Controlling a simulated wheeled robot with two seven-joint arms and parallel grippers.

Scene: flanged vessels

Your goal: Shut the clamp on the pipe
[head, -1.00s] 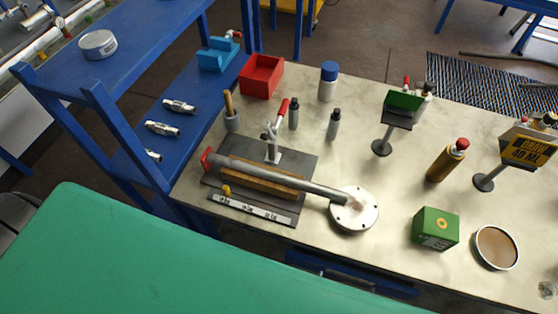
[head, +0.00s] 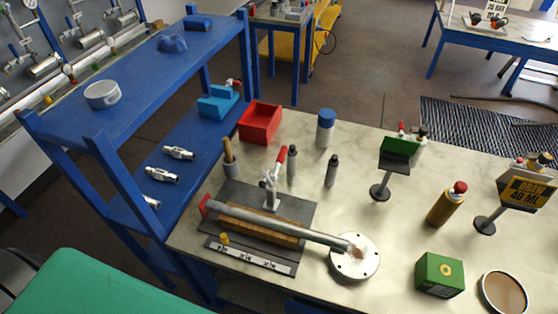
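The pipe (head: 288,229) is a grey tube lying on a wooden block (head: 262,227) on a dark base plate (head: 301,213). A red piece is at its left end. Its right end meets a round, pale flange (head: 355,266) with bolt holes. The clamp (head: 270,190) stands on the plate just behind the pipe, with a metal body and a red handle (head: 281,155) pointing up. The clamp looks open, with its handle raised. Neither of my grippers shows in the head view.
A blue shelf (head: 157,80) stands left of the table (head: 300,131). A green box (head: 439,274) and a gold bottle (head: 446,204) are at right. A green surface (head: 95,286) fills the lower left.

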